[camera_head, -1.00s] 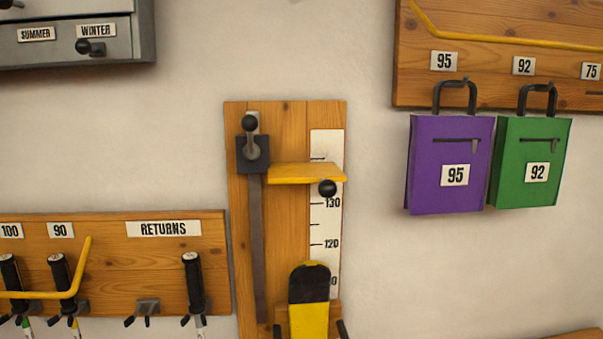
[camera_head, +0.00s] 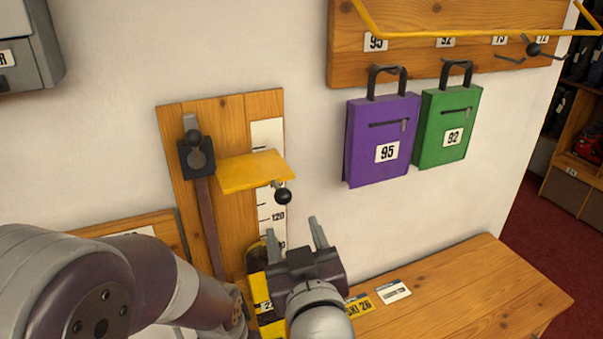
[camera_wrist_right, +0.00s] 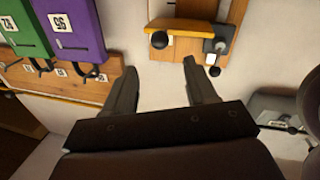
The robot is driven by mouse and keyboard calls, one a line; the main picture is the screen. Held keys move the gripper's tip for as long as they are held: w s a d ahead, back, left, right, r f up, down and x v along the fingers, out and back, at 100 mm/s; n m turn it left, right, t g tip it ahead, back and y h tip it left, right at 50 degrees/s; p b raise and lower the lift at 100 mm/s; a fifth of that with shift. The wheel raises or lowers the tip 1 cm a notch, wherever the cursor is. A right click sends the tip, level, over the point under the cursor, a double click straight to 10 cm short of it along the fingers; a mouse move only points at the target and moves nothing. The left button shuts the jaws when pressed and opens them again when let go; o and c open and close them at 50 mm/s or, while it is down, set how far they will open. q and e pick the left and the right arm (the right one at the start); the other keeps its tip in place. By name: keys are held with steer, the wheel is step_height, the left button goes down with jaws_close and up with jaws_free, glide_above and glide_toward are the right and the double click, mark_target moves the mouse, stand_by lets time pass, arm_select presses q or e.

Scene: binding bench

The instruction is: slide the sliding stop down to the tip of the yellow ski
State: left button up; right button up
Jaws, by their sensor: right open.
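The sliding stop is a yellow plate (camera_head: 252,172) sticking out from a dark metal rail on a wooden board, with a black knob (camera_head: 283,196) under its right end. The yellow ski (camera_head: 254,288) stands upright below it; its black tip is partly hidden behind my right gripper (camera_head: 294,233). The stop is well above the tip. My right gripper is open and empty, below the knob and in front of the board. In the right wrist view the plate (camera_wrist_right: 188,24) and knob (camera_wrist_right: 159,40) show beyond the open fingers. My left gripper is not in view.
A purple bag (camera_head: 381,138) and a green bag (camera_head: 447,125) hang to the right of the board. A wooden bench (camera_head: 470,295) with small cards spans the lower right. A grey cabinet (camera_head: 28,45) is at upper left. Plain wall lies between the board and the bags.

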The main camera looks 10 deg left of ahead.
mark_target(285, 201)
steer(key=p+x, duration=0.4)
steer(key=x, duration=0.7)
steer(key=shift+f, duration=0.1)
steer(key=shift+w, duration=0.15)
steer(key=shift+d, duration=0.1)
